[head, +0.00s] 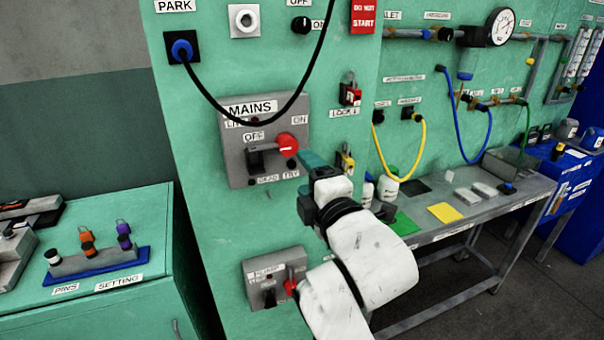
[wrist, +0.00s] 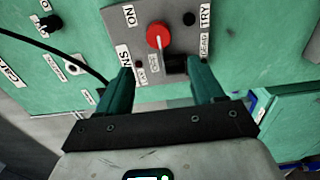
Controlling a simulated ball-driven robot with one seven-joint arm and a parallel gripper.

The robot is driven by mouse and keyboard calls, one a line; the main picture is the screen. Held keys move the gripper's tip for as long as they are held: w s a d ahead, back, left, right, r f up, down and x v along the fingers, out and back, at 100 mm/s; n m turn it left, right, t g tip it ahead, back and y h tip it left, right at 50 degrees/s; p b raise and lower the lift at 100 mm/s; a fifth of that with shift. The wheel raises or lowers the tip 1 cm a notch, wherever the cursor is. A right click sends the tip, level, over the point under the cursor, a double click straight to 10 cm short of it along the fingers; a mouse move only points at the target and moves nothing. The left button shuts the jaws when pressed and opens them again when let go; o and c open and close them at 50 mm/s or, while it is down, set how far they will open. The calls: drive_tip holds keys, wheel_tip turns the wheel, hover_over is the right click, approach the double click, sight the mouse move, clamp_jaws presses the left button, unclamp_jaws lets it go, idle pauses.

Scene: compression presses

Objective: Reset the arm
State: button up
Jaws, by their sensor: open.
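My gripper (wrist: 163,92) is open and empty in the wrist view, its two teal fingers apart. Ahead of the fingers is the grey MAINS switch box (head: 235,168) with its red knob (head: 287,145) and dark handle (head: 262,157). The red knob also shows in the wrist view (wrist: 159,36), ahead of the gap between the fingers. In the head view my gripper (head: 306,160) is just right of the red knob, and my white arm reaches up from the bottom. I cannot tell whether a finger touches the box.
A second switch box (head: 272,280) with a red handle sits low, close to my arm. A grey bench (head: 450,215) with small items stands right. A green cabinet (head: 100,300) with coloured pins stands left.

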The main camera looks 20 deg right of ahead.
drive_tip(key=s+d+f+m+g, duration=0.2)
drive_tip(key=s+f+m+g, duration=0.3)
drive_tip(key=f, duration=0.7)
drive_tip(key=s+d+f+m+g, duration=0.35)
drive_tip(key=s+f, duration=0.35)
drive_tip(key=f, duration=0.4)
drive_tip(key=s+d+f+m+g, duration=0.1)
drive_tip(key=s+f+m+g, duration=0.3)
drive_tip(key=s+f, duration=0.3)
drive_tip(key=s+d+f+m+g, duration=0.1)
drive_tip(key=s+f+m+g, duration=0.3)
drive_tip(key=s, duration=1.4)
wheel_tip(320, 180, down, 4)
drive_tip(key=shift+d+r+m, duration=0.1)
drive_tip(key=shift+d+m, duration=0.25)
drive_tip(key=shift+m, duration=0.8)
